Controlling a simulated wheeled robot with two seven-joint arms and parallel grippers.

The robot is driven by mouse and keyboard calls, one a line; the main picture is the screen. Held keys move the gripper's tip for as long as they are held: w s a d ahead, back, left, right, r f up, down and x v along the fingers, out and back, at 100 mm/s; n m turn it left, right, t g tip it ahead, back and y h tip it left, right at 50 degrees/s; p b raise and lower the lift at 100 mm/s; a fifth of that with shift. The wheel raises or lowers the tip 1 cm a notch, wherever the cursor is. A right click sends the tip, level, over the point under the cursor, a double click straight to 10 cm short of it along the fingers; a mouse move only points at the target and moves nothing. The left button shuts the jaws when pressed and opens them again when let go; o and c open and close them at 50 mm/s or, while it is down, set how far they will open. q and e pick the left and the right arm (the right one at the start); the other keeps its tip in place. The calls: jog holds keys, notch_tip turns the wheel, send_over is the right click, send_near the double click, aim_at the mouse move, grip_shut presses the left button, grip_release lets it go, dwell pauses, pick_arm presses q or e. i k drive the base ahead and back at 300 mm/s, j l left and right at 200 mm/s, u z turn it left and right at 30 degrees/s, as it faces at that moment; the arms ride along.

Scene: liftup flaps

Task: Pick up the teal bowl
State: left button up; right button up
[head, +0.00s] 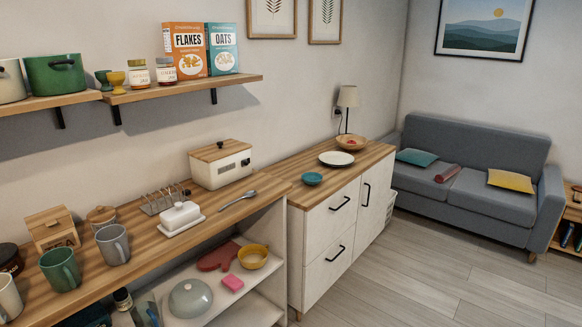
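The teal bowl (312,178) is small and sits upright on the wooden top of the white sideboard (335,219), near its front left corner. A white plate (336,158) lies just behind it to the right. Neither of my grippers shows in the head view, so nothing of mine is near the bowl there.
A wooden counter (140,262) on the left holds a cream bread box (220,164), a butter dish (180,216), a spoon and mugs. A wooden bowl (351,142) and a lamp (347,98) stand farther back. The floor (430,270) before the sideboard is clear.

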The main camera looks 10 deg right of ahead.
aim_at(310, 179)
jog(key=i+l+z, duration=0.1)
jog(key=i+z, duration=0.8)
jog(key=i+l+u, duration=0.15)
jog(key=i, duration=0.25)
jog(key=i+l+u, duration=0.15)
jog(key=i, duration=0.25)
jog(key=i+l+u, duration=0.5)
jog(key=l, duration=0.15)
jog(key=i+l+u, duration=0.45)
jog(key=l, duration=0.35)
